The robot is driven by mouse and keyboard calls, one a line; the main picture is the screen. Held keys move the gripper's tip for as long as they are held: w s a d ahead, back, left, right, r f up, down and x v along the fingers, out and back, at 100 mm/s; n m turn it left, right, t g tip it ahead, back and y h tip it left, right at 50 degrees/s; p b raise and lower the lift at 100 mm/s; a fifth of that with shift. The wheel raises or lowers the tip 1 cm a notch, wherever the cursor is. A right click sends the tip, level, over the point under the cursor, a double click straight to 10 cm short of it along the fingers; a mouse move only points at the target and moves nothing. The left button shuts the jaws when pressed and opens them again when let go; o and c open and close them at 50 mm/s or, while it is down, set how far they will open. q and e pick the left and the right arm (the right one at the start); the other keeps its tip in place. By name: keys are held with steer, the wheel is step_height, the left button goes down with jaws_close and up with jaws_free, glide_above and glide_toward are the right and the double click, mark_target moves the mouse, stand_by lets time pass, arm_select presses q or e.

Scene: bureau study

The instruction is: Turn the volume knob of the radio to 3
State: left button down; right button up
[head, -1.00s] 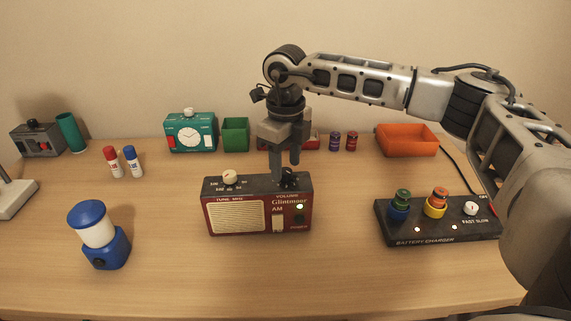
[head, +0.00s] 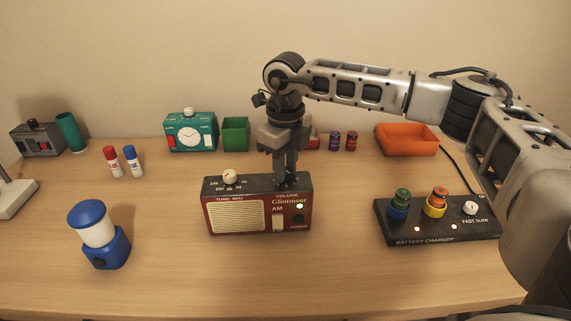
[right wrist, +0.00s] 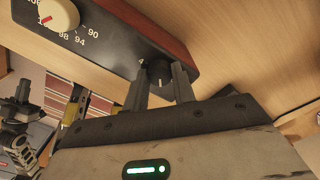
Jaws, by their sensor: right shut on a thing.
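The red radio (head: 256,213) with a dark top stands upright in the middle of the desk, its green light lit. Its cream tuning knob (head: 230,176) is at the top left. The black volume knob (right wrist: 159,72), with a pale pointer line, is on the top near the radio's end. My right gripper (head: 287,183) points down onto it and is shut on it, one finger on each side in the right wrist view (right wrist: 160,88). A digit 4 shows beside the knob; the rest of its scale is hidden. The fingers mostly hide the knob in the head view.
A battery charger (head: 437,231) with coloured cells stands right of the radio, and a blue lantern (head: 112,246) left. The desk in front of the radio is clear.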

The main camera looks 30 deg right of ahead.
steer(key=m, duration=0.3)
steer(key=shift+r+m, duration=0.1)
steer(key=shift+m, duration=0.2)
steer(key=m+p, duration=0.1)
steer(key=m, duration=0.2)
steer(key=shift+m, duration=0.3)
steer(key=m, duration=0.4)
steer(key=shift+p, duration=0.4)
steer(key=m, duration=0.3)
arm_select(q)
steer(key=shift+s+a+r+p, duration=0.15)
steer(key=shift+r+p, duration=0.2)
arm_select(e)
steer(key=shift+w+m, duration=0.1)
steer(key=shift+m, duration=0.3)
arm_select(q)
steer(key=shift+r, duration=0.1)
arm_select(e)
steer(key=shift+m, duration=0.3)
steer(key=o, duration=1)
